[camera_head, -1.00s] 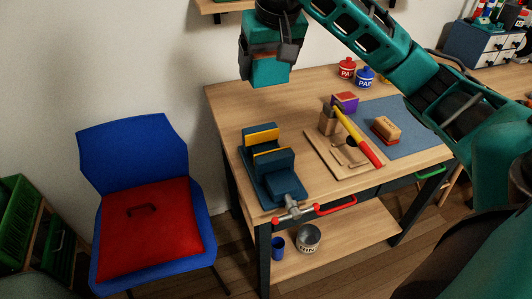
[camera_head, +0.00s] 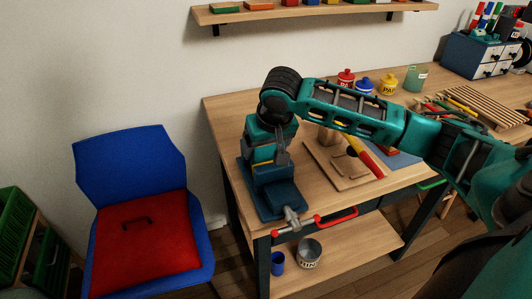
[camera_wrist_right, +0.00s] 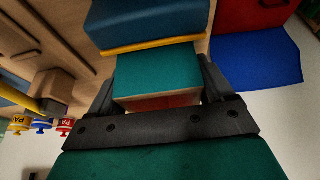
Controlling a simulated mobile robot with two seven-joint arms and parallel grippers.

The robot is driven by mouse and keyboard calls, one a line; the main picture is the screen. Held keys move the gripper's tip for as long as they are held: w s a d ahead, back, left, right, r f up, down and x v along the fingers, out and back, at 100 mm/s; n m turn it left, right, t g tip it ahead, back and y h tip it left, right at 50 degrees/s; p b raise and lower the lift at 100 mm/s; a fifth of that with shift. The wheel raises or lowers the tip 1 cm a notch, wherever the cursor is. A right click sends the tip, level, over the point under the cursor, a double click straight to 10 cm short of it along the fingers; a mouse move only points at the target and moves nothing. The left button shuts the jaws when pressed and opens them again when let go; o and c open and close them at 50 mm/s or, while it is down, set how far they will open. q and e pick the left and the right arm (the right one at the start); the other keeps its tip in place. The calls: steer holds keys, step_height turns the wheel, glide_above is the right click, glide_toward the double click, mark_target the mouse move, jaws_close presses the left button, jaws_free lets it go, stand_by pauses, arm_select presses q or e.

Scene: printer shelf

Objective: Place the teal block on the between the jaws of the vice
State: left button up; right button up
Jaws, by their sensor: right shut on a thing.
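The vice (camera_head: 278,197) is dark blue with yellow jaw faces and sits at the left front corner of the workbench. My right gripper (camera_head: 265,150) points down over the vice's jaws and hides the far one. It is shut on the teal block, which shows best in the right wrist view (camera_wrist_right: 157,72) between the two dark fingers. There, one blue vice jaw (camera_wrist_right: 145,18) with its yellow strip lies close along the block's edge. I cannot tell how deep the block sits between the jaws, or whether it touches them. My left gripper is not in view.
The workbench (camera_head: 225,120) also carries a wooden board (camera_head: 335,170) with a yellow-and-red tool (camera_head: 368,160) right of the vice. Small pots (camera_head: 365,84) stand at the back. A blue chair with a red seat (camera_head: 140,240) is at the left.

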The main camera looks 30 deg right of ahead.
step_height(320, 180, down, 2)
steer(key=shift+f, duration=0.1)
steer(key=o, duration=1)
steer(key=p+v, duration=0.1)
steer(key=v, duration=1)
steer(key=shift+w+p, duration=0.1)
steer(key=shift+p, duration=0.25)
steer(key=shift+s+r, duration=0.3)
steer(key=shift+r, duration=0.35)
